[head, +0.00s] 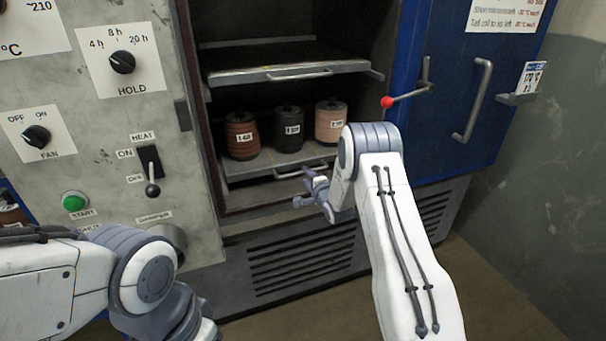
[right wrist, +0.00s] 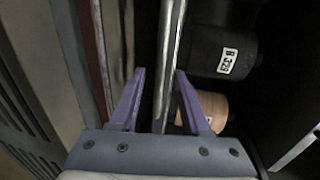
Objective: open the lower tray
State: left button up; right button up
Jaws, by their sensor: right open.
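The right gripper is open at the tray's front. In the right wrist view, its purple fingers (right wrist: 160,78) stand on either side of a long metal bar at the tray front, with no clear grip on it. My left arm shows at the lower left, but its gripper is out of view.
An upper tray (head: 285,70) with its own handle sits above. The stacks are brown (head: 241,137), black (head: 288,128) and tan (head: 330,121). The blue door (head: 470,90) stands open at the right, with a red-knobbed lever (head: 388,102). The control panel (head: 100,130) is at the left.

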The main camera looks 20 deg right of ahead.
aim_at(303, 172)
jog(key=shift+x, duration=2)
grip_shut()
jog(key=shift+d, duration=0.1)
